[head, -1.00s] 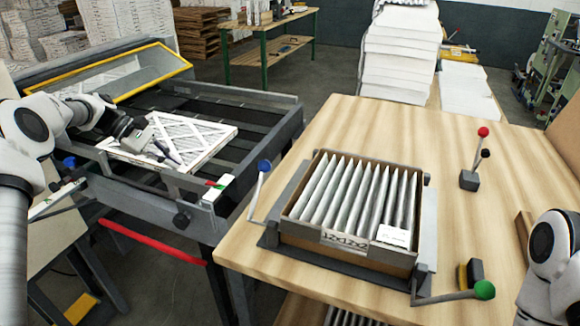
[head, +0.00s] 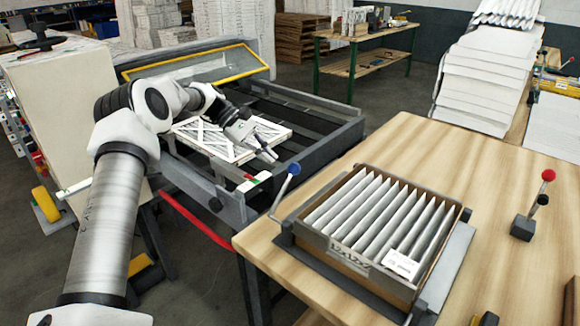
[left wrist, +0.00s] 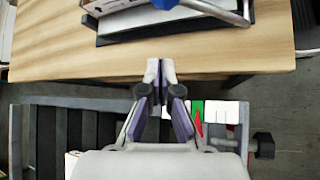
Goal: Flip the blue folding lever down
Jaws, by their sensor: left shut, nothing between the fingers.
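The blue folding lever (head: 293,169) stands raised at the left corner of the box fixture, its thin grey rod leaning and its blue ball on top. In the left wrist view its blue ball (left wrist: 166,3) and rod show at the top edge, partly cut off. My left gripper (head: 271,156) is shut and empty, a short way left of the ball and apart from it. In the left wrist view its fingertips (left wrist: 160,68) are together in front of the table edge. My right gripper is not in view.
An open box of pleated filters (head: 345,250) sits in the fixture on the wooden table (head: 415,150). A red-knobbed lever (head: 548,175) stands at the right. A white-framed filter (head: 215,143) lies on the dark conveyor behind my left gripper.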

